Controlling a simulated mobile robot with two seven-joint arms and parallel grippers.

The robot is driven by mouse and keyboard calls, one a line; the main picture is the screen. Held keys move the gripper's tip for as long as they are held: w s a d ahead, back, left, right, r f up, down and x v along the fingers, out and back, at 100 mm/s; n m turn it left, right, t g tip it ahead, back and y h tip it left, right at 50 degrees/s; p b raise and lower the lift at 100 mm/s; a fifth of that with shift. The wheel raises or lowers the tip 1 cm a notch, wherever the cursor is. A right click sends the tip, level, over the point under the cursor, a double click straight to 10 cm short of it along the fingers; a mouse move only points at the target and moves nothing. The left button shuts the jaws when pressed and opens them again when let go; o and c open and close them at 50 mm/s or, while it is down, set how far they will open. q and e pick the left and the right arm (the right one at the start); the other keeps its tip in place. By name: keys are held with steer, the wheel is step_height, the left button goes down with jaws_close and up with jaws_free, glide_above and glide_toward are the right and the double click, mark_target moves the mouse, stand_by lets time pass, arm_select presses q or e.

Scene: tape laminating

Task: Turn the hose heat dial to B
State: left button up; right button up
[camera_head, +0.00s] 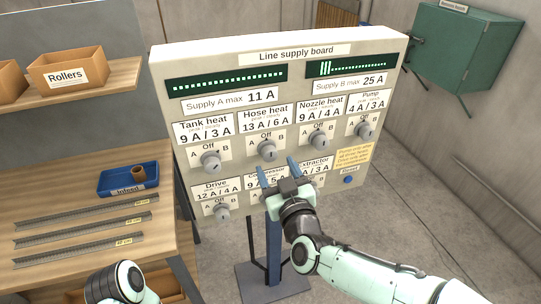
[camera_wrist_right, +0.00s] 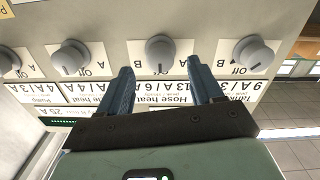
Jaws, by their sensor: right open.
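The hose heat dial (camera_head: 267,150) is a grey knob on the line supply board (camera_head: 220,58), under the Hose heat label, with Off above it, A at its left and B at its right. In the right wrist view the board appears upside down and the hose heat dial (camera_wrist_right: 160,50) lies beyond and between my fingers. My right gripper (camera_head: 277,167) is open and empty, in front of the board just below this dial, apart from it. Part of my left arm shows at the bottom left; its gripper is out of view.
The tank heat dial (camera_head: 210,161) and nozzle heat dial (camera_head: 318,140) flank the hose heat dial. The drive dial (camera_head: 222,212) is lower left. A workbench with a blue tray (camera_head: 115,183) stands at left; a green cabinet (camera_head: 462,50) hangs at right.

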mark_target(271, 158)
steer(key=x, duration=0.5)
steer(key=shift+w+p, duration=0.2)
steer(key=shift+p, duration=0.1)
